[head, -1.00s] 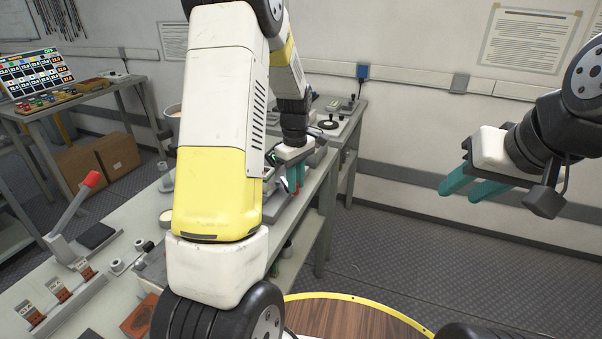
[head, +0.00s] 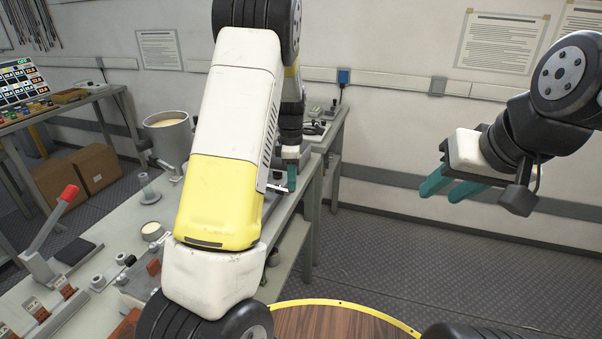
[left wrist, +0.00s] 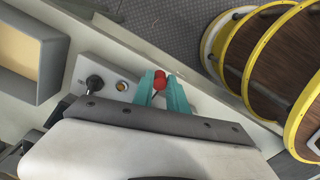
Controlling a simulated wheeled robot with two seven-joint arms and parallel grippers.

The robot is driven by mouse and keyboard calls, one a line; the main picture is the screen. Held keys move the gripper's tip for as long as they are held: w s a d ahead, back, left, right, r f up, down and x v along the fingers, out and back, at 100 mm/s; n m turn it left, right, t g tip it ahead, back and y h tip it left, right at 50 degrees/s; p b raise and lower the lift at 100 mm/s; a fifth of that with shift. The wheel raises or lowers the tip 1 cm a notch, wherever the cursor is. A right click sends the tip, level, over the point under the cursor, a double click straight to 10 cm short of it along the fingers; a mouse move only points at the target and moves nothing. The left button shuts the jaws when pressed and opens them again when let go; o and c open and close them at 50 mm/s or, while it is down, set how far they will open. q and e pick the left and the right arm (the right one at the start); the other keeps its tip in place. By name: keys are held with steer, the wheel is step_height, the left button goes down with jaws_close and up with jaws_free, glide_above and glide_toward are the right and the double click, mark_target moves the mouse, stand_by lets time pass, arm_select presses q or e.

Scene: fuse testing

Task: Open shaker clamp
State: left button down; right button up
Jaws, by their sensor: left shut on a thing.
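The shaker clamp shows as a small red knob (left wrist: 160,79) on a thin dark stem in the left wrist view. My left gripper (left wrist: 161,92) has its teal fingers around this knob and is shut on it. In the head view, my left gripper (head: 291,178) is partly hidden behind my own arm, at the bench's right edge; the clamp cannot be made out there. My right gripper (head: 449,190) is in the air at the right, its teal fingers apart and empty.
In the left wrist view, a black knob (left wrist: 95,83) and a brass-coloured button (left wrist: 121,87) sit beside the gripper. A grey bucket (head: 168,141) and a red-handled lever (head: 52,220) stand on the bench. The floor (head: 390,250) right of the bench is clear.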

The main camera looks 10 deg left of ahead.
arm_select(q)
steer(key=shift+w, duration=0.15)
steer(key=c, duration=1.3)
jaws_free()
steer(key=shift+r, duration=0.1)
step_height(320, 180, up, 8)
steer(key=shift+f, duration=0.25)
steer(key=shift+r, duration=0.1)
